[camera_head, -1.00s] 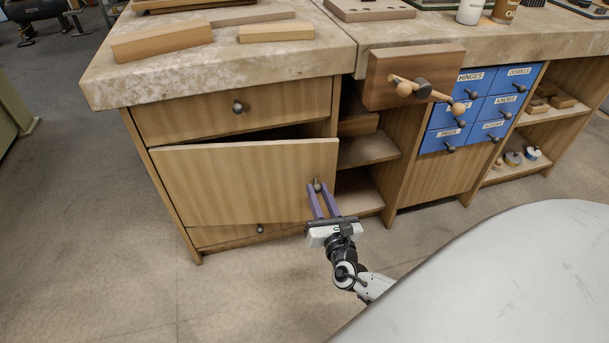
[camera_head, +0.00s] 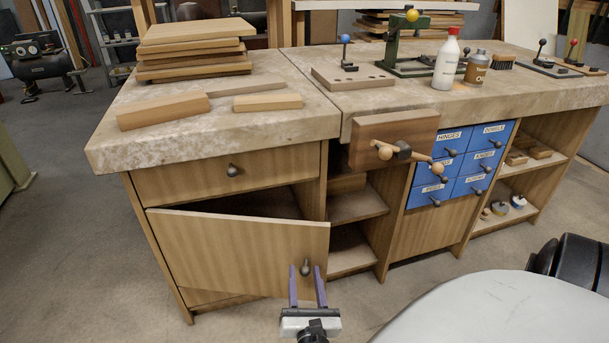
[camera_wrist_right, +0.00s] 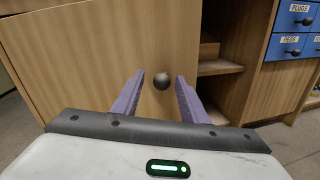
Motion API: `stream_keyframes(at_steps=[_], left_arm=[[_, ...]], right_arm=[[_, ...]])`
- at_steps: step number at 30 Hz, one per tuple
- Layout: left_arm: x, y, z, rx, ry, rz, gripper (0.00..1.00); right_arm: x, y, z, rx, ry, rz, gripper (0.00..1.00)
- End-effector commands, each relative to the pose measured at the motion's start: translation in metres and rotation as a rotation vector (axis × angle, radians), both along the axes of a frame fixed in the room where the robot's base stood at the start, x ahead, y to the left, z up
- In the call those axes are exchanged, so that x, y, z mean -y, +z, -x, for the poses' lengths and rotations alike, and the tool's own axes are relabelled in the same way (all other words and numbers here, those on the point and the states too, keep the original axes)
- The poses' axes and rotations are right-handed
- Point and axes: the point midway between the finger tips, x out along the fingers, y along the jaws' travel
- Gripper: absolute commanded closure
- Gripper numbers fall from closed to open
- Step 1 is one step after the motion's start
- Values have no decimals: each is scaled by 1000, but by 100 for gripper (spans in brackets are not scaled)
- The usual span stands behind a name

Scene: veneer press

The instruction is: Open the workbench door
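The wooden workbench door (camera_head: 235,245) stands partly open at the left of the bench, its right edge swung outward. A dark gap shows above it. Its dark round knob (camera_head: 305,267) is near the right edge. My right gripper (camera_head: 305,276) is in front of the door, its purple fingers apart with the knob between them in the picture. In the right wrist view the knob (camera_wrist_right: 162,81) appears between the fingertips of the open right gripper (camera_wrist_right: 160,80), with clear space on both sides. My left gripper is not in view.
Above the door is a closed drawer (camera_head: 225,175). Open shelves (camera_head: 352,205) lie to its right. A wooden vise (camera_head: 390,140) with a handle juts out from the bench front. Blue labelled drawers (camera_head: 460,165) are farther right.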

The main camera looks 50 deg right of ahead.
Motion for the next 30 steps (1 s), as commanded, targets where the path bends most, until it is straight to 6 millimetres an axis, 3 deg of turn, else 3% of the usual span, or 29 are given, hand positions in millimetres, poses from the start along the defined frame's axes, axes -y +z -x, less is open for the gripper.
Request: stream_keyframes(at_steps=[7,15,21,30], left_arm=[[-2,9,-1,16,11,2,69],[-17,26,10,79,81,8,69],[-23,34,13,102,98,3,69],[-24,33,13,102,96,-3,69]], right_arm=[[1,12,1,0,-2,1,60],[1,65,0,1,-1,0,60],[0,93,0,1,-1,-1,60],[0,100,0,-1,0,0,60]])
